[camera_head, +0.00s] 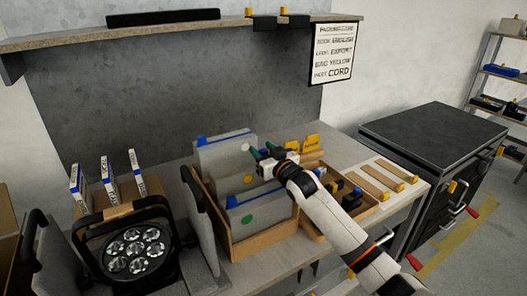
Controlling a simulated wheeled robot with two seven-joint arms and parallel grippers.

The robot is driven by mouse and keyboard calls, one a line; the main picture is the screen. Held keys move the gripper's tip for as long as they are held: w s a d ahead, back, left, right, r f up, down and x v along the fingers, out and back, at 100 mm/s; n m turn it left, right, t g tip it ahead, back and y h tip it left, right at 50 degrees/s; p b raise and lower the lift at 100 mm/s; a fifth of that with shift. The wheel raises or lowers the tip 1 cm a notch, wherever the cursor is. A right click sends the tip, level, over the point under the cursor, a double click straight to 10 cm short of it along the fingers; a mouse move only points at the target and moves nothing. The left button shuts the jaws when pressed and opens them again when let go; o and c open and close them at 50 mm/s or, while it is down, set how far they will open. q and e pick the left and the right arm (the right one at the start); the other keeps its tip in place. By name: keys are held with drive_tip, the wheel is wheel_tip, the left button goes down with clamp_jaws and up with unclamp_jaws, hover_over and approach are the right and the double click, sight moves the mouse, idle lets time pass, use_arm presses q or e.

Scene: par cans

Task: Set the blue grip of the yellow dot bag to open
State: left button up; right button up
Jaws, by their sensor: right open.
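Several grey bags with blue grips stand in a wooden crate (262,241) on the bench. The middle bag (222,186) bears a yellow dot (248,179) and is partly hidden by the front bag. The front bag (270,210) has a green dot (246,218) and a blue grip (233,201). The rear bag (215,157) has a blue grip (208,139) and a pale dot (245,147). My right gripper (262,153), with green fingertips, is open and empty at the bags' right end. I cannot tell the middle grip's setting. My left gripper is out of view.
A round multi-lens lamp (131,251) stands at the front left, with several small white-and-blue boxes (108,170) behind. Right of the crate is a wooden tray (377,182) of parts. A dark cabinet (433,135) stands right.

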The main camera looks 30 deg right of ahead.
drive_tip(key=shift+s, duration=0.1)
drive_tip(key=s, duration=0.6)
drive_tip(key=s+b, duration=0.1)
drive_tip(key=s, duration=0.5)
drive_tip(key=shift+d, duration=0.2)
drive_tip(key=shift+w, duration=0.1)
